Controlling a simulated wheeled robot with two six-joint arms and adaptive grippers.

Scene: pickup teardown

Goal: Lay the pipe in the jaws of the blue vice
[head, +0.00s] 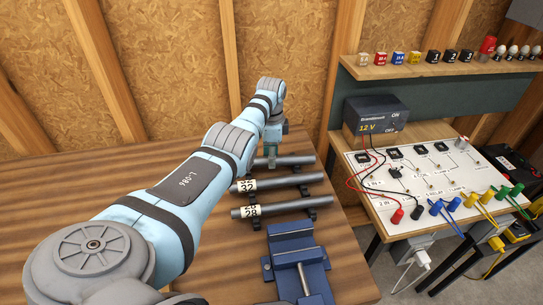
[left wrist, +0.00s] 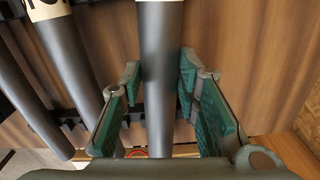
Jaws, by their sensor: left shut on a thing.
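Three grey pipes lie in parallel on dark supports on the wooden bench. My left gripper (head: 272,148) is over the farthest pipe (head: 295,160), near its left part. In the left wrist view, the green-padded fingers of the left gripper (left wrist: 160,80) stand on both sides of this pipe (left wrist: 160,45), shut on it. The middle pipe (head: 285,182) has a label reading 32, and the nearest pipe (head: 290,206) one reading 28. The blue vice (head: 290,245) stands on the bench in front of the nearest pipe, with nothing seen in its jaws. My right gripper is out of view.
The wooden bench (head: 120,165) is clear left of the pipes. To the right, past a gap, a table carries a white circuit board (head: 430,180) with coloured leads and a 12 V power box (head: 376,115). A shelf (head: 440,68) with small parts hangs above it.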

